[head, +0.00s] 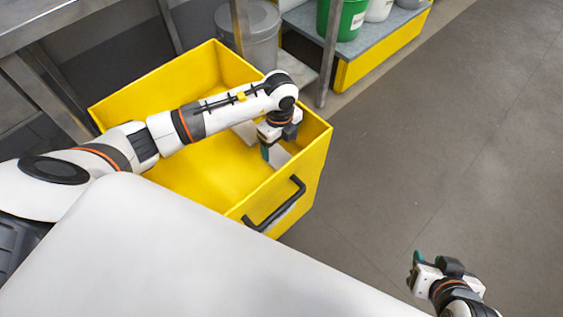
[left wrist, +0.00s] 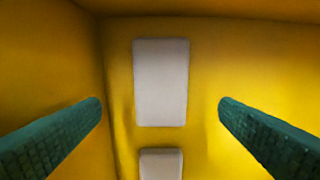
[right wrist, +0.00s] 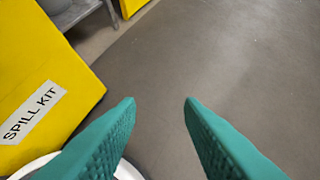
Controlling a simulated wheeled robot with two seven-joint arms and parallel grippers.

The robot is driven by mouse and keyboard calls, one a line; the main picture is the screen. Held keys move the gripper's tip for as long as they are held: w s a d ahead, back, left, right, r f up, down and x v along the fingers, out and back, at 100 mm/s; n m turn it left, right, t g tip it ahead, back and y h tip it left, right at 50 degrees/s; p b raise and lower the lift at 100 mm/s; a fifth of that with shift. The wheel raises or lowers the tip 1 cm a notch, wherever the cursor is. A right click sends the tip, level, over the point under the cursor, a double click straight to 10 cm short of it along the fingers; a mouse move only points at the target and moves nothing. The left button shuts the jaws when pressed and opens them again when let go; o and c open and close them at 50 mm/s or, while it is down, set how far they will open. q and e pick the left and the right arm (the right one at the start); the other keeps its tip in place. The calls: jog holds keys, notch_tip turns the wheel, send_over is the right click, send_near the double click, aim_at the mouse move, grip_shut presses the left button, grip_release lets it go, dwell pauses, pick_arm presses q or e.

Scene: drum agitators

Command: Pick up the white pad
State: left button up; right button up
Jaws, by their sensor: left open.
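Two white pads lie in the yellow bin (head: 165,85). In the left wrist view the larger-looking white pad (left wrist: 161,70) lies ahead between my fingers, and a second white pad (left wrist: 161,164) is cut off by the bottom edge. In the head view one white pad (head: 280,157) shows beside my left gripper (head: 266,152), and part of another (head: 243,133) shows behind my arm. My left gripper reaches down into the bin, open, with nothing between its green fingers. My right gripper (right wrist: 160,102) is open and empty over the floor outside the bin; it also shows in the head view (head: 414,268).
The bin walls stand close around my left gripper, and a black handle (head: 275,204) is on its front. A "SPILL KIT" label (right wrist: 33,112) shows in the right wrist view. A grey drum (head: 250,30) and a shelf with a green bucket (head: 345,18) stand behind. The floor at right is clear.

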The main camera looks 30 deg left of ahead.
aim_at(279, 157)
pick_arm(q)
jog(key=shift+f+b, duration=0.3)
jog(key=shift+f, duration=0.7)
notch_tip(279, 157, down, 4)
jog(key=shift+a+f+b, duration=0.1)
jog(key=shift+a+b, duration=0.05)
jog(key=shift+b, duration=0.65)
pick_arm(e)
jog(key=w+a+r+t+y, duration=0.1)
jog(key=w+a+r+t, duration=0.2)
jog(key=w+r+t, duration=0.3)
jog(key=shift+w+r+y, duration=0.4)
jog(key=shift+w+r, duration=0.05)
jog(key=shift+r, duration=0.05)
pick_arm(q)
jog(key=c, duration=1.1)
